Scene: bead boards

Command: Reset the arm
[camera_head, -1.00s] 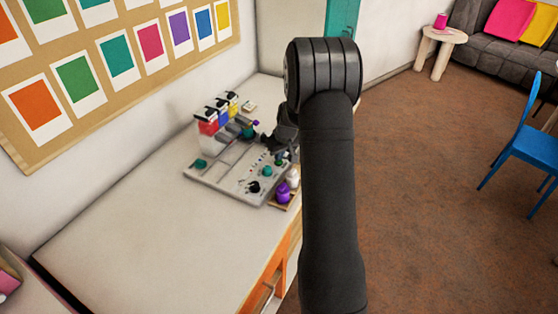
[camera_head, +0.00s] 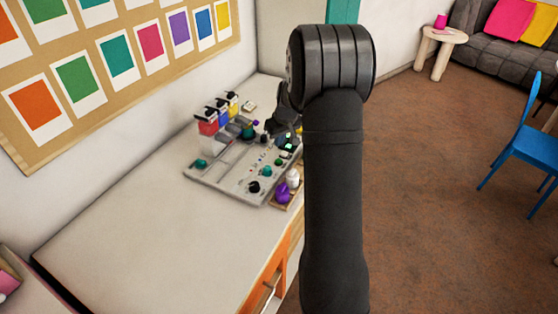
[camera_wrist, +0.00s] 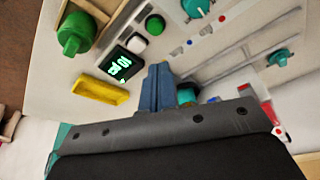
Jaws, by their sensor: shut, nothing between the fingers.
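My gripper (camera_head: 284,118) is at the far right part of a light grey board (camera_head: 222,180) on the table, partly hidden by my own dark arm. In the wrist view its blue-grey fingers (camera_wrist: 158,86) are together with nothing between them, over the board's pale surface. Just left of the fingers is a small black display (camera_wrist: 120,65) with glowing green characters. A yellow bar (camera_wrist: 100,92) is below the display, and a green knob (camera_wrist: 76,32) is at upper left. A teal round part (camera_wrist: 187,93) shows partly behind the fingers.
Red, blue and yellow containers with black tops (camera_head: 208,125) stand at the board's back left. A purple item (camera_head: 283,192) and a white item (camera_head: 293,178) sit on a small tray at its right. The table (camera_head: 150,230) is clear in front.

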